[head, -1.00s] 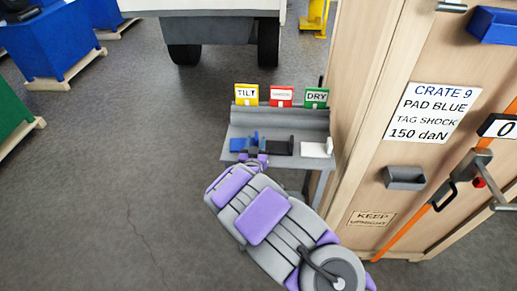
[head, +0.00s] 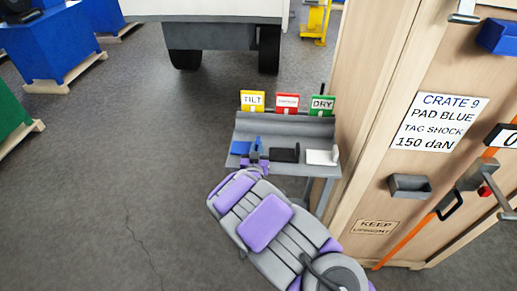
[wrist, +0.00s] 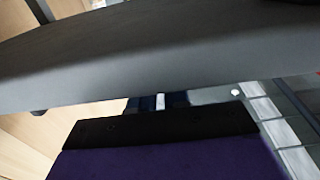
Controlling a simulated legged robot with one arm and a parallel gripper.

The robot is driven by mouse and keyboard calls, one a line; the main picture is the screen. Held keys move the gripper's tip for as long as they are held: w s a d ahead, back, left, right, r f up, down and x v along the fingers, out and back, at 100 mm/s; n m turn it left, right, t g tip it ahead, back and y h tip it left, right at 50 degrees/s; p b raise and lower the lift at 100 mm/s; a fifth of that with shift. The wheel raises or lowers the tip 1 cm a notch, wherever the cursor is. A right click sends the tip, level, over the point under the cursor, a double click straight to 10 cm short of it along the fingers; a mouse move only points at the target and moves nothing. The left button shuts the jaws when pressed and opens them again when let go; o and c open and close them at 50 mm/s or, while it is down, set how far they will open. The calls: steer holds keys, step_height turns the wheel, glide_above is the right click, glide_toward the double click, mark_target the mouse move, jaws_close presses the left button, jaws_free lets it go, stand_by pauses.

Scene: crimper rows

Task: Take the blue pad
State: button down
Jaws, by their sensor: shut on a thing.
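The blue pad (head: 240,147) is at the left end of a small grey stand (head: 270,129), with a blue upright part at its right side. My gripper (head: 257,158) reaches in from the front and is shut on the blue pad. I cannot tell whether the pad still touches the stand. In the wrist view, the dark gripper body fills the bottom, and small dark blue shapes (wrist: 146,103) show beyond it; the grip itself is mostly hidden.
A black pad (head: 284,154) and a white pad (head: 321,157) lie to the right on the stand. Tags TILT (head: 252,101), a red one (head: 287,103) and DRY (head: 321,104) stand behind. A tall wooden crate (head: 378,150) closes the right side.

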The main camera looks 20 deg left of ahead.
steer(key=shift+d+f, duration=0.3)
steer(key=shift+d+r, duration=0.2)
steer(key=shift+d, duration=0.25)
steer(key=shift+w+a+r, duration=0.1)
steer(key=shift+r, duration=0.4)
steer(key=shift+a+r+p, duration=0.2)
steer(key=shift+r+p, duration=0.05)
steer(key=shift+r, duration=0.3)
steer(key=shift+a+r+p, duration=0.2)
steer(key=shift+r+p, duration=0.05)
steer(key=shift+r, duration=0.85)
steer(key=shift+d+r, duration=0.3)
steer(key=shift+r, duration=0.05)
